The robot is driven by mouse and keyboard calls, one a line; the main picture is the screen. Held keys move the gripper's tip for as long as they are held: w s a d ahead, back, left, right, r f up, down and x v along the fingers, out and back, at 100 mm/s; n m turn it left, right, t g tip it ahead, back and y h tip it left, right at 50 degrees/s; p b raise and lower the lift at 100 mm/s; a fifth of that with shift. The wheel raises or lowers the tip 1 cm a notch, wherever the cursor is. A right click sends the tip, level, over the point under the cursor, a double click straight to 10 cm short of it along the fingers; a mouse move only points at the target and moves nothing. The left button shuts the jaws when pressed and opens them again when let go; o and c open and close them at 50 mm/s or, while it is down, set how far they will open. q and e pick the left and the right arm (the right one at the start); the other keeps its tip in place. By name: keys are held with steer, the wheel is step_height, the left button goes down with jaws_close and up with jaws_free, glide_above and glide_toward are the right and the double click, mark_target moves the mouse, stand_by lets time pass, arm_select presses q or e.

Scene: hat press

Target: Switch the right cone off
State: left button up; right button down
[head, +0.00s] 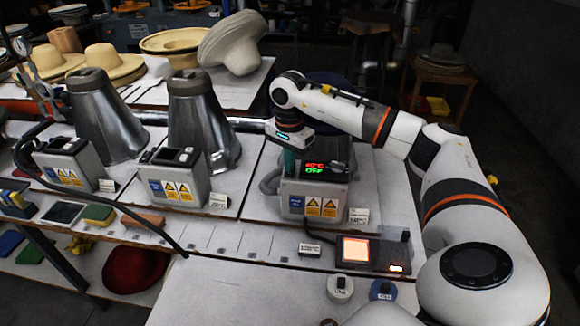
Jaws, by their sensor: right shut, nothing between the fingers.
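The right control box (312,200) stands on the white bench, with yellow warning labels on its front. Its dark top panel shows a small display (314,168) with a red line and a green line that appears to read OFF. My right arm reaches in from the right. My right gripper (290,156) points down at the box's left rear edge, shut and empty. Its fingertips are partly hidden, so I cannot tell whether they touch a switch. No metal cone shows clearly behind this box. My left gripper is out of view.
Two metal cones, left (104,115) and middle (199,120), stand behind their own control boxes (70,165) and (176,178). A small device with a lit orange screen (356,250) sits in front of the right box. Straw hats (102,65) lie behind.

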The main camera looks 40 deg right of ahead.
steer(key=shift+r+p, duration=2.1)
steer(key=shift+r, duration=1.05)
